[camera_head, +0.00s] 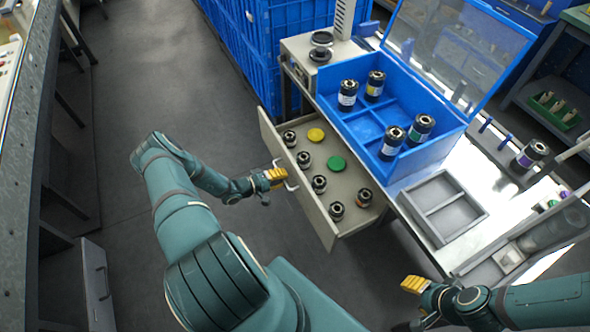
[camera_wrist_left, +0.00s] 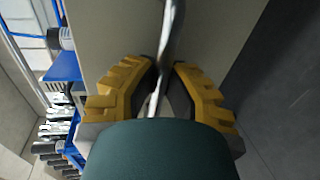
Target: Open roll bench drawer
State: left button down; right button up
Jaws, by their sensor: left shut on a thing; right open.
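The roll bench drawer (camera_head: 322,214) stands pulled out from the bench, with its inside open to view. Several dark rolls, a yellow disc (camera_head: 316,135) and a green disc (camera_head: 336,163) lie in it. My left gripper (camera_head: 282,178) is at the middle of the drawer's front, shut on the metal drawer handle (camera_head: 291,187). In the left wrist view the handle (camera_wrist_left: 168,50) runs between the yellow fingers (camera_wrist_left: 160,88), with the drawer's front panel (camera_wrist_left: 115,35) behind. My right gripper (camera_head: 414,285) is open and empty, right of the drawer and near the bench's front.
A blue box (camera_head: 440,148) with a raised clear lid holds several rolls on the bench. A grey divided tray (camera_head: 440,205) lies beside it. Blue crates (camera_head: 275,45) stand behind. A grey workbench (camera_head: 35,120) is at the left, with clear floor between.

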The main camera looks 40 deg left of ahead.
pick_arm(q)
jog(key=shift+f+v, duration=0.2)
jog(key=shift+v, duration=0.8)
jog(key=c, duration=1)
grip_release()
jog(key=shift+s+a, duration=0.1)
jog(key=shift+s, duration=0.05)
jog(key=v, duration=1.1)
jog(key=shift+s+a, duration=0.2)
jog(key=shift+s, duration=0.1)
